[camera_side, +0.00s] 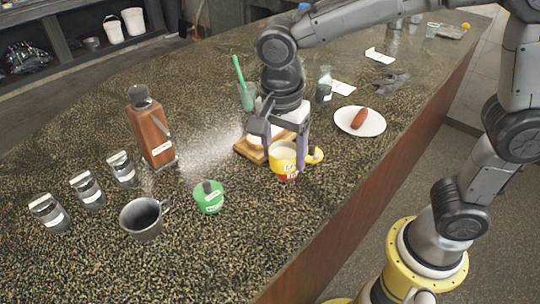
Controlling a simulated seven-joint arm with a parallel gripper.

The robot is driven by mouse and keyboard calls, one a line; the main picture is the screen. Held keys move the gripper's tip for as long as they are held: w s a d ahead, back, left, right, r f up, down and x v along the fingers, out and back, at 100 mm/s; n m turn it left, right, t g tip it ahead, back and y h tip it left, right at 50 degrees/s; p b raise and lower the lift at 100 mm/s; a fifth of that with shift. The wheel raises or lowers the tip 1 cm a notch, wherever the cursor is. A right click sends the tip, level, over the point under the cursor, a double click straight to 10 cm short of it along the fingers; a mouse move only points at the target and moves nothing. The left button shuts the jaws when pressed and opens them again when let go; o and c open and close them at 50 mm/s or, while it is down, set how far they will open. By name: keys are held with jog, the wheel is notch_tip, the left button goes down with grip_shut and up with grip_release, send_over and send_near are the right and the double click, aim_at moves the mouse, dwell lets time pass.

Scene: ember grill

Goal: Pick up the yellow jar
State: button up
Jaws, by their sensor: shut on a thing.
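The yellow jar (282,155) is near the middle of the side view, by the counter's front edge. It has a pale top and looks upright. My gripper (285,158) points down over it, with one finger on each side, shut on it. A red part with a light label (288,177) shows just below the yellow; I cannot tell whether it belongs to the jar or is a separate thing. A yellow piece (316,155) sticks out to the right, beyond the right finger. My fingers hide parts of the jar's sides.
A wooden board (243,149) lies behind the jar. A white plate (375,126) with a sausage (359,118) is at right.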

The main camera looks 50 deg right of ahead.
jog(key=s+d+r, duration=0.2)
jog(key=s+r, duration=0.1)
jog(key=s, duration=0.4)
jog(key=shift+d+r, duration=0.15)
jog(key=shift+d, duration=0.25)
dwell(0.8)
jog(key=w+a+f, duration=0.1)
jog(key=w, duration=0.2)
jog(key=w+a+f, duration=0.1)
jog(key=w+f, duration=0.1)
jog(key=w, duration=0.1)
jog(key=w+a+f, duration=0.1)
jog(key=w+f, duration=0.1)
jog(key=w, duration=0.1)
jog(key=shift+w+a, duration=0.1)
jog(key=shift+a, duration=0.25)
jog(key=shift+w+a+f, duration=0.1)
jog(key=shift+w+f, duration=0.2)
jog(key=shift+f, duration=0.05)
